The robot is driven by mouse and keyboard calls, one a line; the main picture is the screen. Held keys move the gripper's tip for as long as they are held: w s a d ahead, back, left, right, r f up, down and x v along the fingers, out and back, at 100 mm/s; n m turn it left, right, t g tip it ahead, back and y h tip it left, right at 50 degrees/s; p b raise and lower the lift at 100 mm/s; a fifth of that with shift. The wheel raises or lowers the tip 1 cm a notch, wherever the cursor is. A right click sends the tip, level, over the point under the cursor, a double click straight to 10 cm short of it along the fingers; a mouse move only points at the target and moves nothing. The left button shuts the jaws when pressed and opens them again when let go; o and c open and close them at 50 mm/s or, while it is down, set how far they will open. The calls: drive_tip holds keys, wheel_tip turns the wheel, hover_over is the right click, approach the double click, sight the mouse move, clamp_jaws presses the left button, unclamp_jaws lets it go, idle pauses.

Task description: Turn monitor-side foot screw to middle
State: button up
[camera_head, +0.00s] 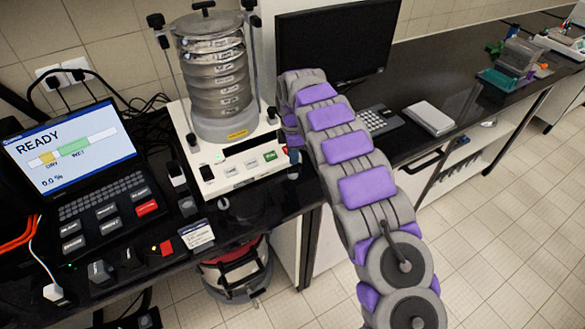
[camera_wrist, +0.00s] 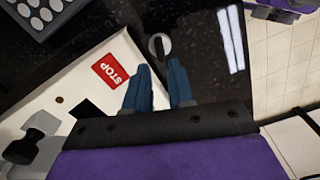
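The sieve shaker (camera_head: 205,110) stands on a white base (camera_head: 240,180) with a stack of metal sieves. A round grey foot screw with a dark bar across it (camera_wrist: 159,46) shows in the wrist view, beside the white base corner with the red STOP button (camera_wrist: 110,70). My gripper (camera_wrist: 160,68) has two blue fingers, apart and empty. The foot screw is just beyond the fingertips, in line with the gap between them; contact is not visible. In the head view my arm covers the monitor-side corner. Another round grey foot screw (camera_head: 223,203) shows at the base's front left.
A dark monitor (camera_head: 335,45) stands behind my arm, with a keypad (camera_head: 380,118) and a pale box (camera_head: 429,118) to the right. A laptop-like console reading READY (camera_head: 70,150) is at left.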

sight(293, 169)
wheel_tip(293, 169, down, 6)
drive_tip(key=shift+r+b, duration=0.1)
drive_tip(key=shift+b, duration=0.35)
clamp_jaws()
